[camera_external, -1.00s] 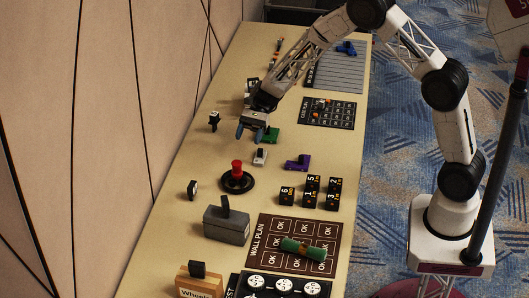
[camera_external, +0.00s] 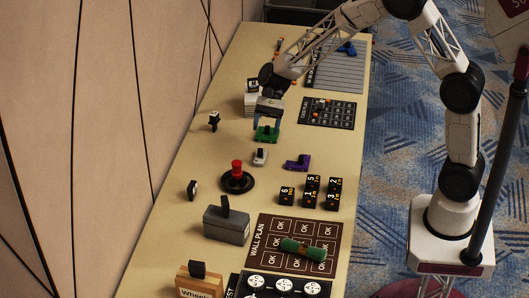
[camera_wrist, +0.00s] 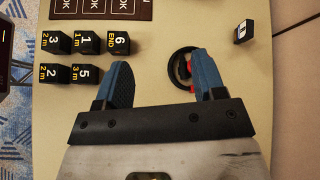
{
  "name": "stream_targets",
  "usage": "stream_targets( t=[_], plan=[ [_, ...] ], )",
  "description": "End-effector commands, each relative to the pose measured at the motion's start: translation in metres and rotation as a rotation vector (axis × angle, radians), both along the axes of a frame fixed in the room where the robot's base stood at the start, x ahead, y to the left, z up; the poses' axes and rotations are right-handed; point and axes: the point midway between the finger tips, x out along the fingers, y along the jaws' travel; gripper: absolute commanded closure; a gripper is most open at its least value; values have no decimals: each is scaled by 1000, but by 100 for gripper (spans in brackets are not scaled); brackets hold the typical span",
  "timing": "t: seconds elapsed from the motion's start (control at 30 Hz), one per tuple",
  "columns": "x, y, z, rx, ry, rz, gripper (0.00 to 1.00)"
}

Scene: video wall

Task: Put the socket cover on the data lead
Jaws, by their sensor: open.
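My gripper (camera_external: 268,122) is open, its blue fingers pointing down at or just above a green piece (camera_external: 267,134). Nothing is visibly held. A small white-and-grey piece (camera_external: 260,157) lies just in front of the green one, and a purple piece (camera_external: 298,163) lies to its right. A blue piece (camera_external: 346,48) lies at the far end of the table. I cannot tell by looks which of these is the socket cover or the data lead. In the wrist view my gripper's blue fingers (camera_wrist: 163,82) are spread apart; the green, white and purple pieces do not show there.
A red knob on a black disc (camera_external: 237,175) stands nearer the camera; the disc also shows in the wrist view (camera_wrist: 181,55). Numbered black blocks (camera_external: 312,190), a grey box (camera_external: 226,226) and a wall plan board (camera_external: 291,262) with a green roll (camera_external: 303,249) lie nearer.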

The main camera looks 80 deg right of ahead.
Motion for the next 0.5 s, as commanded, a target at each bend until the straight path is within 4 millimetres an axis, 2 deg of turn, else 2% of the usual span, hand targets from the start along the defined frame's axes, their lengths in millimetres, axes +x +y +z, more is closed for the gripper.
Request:
stream_targets(
  t=[0.1,0.5],
  plan=[
    [-25,14,24,-64,-48,70,37],
    [-110,47,85,-272,-211,303,37]
  ],
)
